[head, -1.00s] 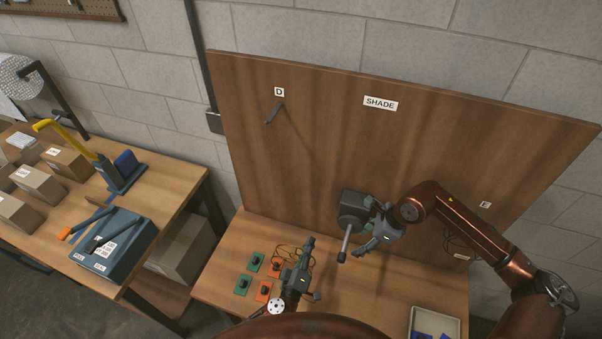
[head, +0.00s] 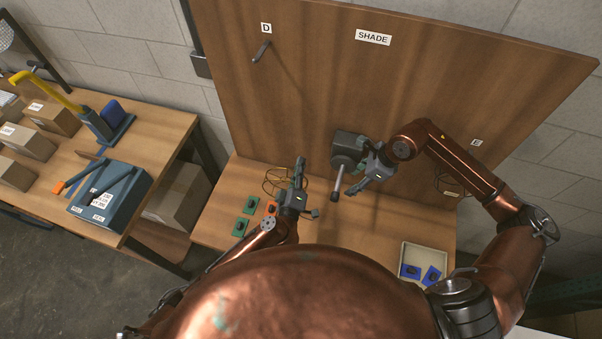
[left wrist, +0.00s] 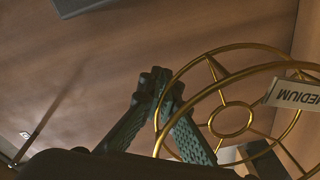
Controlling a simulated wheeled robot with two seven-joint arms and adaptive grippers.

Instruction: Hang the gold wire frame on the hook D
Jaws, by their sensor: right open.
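The gold wire frame (left wrist: 232,118), ringed and spoked with a "MEDIUM" tag, fills the right side of the left wrist view. In the head view it shows as thin wire loops (head: 268,184) over the rear left of the table. My left gripper (head: 299,162) is beside it. In the left wrist view the fingertips (left wrist: 157,84) come together at the frame's rim; the contact is partly hidden. Hook D (head: 261,51) is a dark peg under the "D" label on the upper left of the board, empty. My right gripper (head: 372,180) is open near the board's middle.
A grey block (head: 347,145) with a projecting rod is beside my right gripper. Another wire frame (head: 450,184) is below the "E" label. Green pads (head: 246,213) with dark parts lie front left; a tray (head: 425,254) with blue pieces is front right. The board around hook D is clear.

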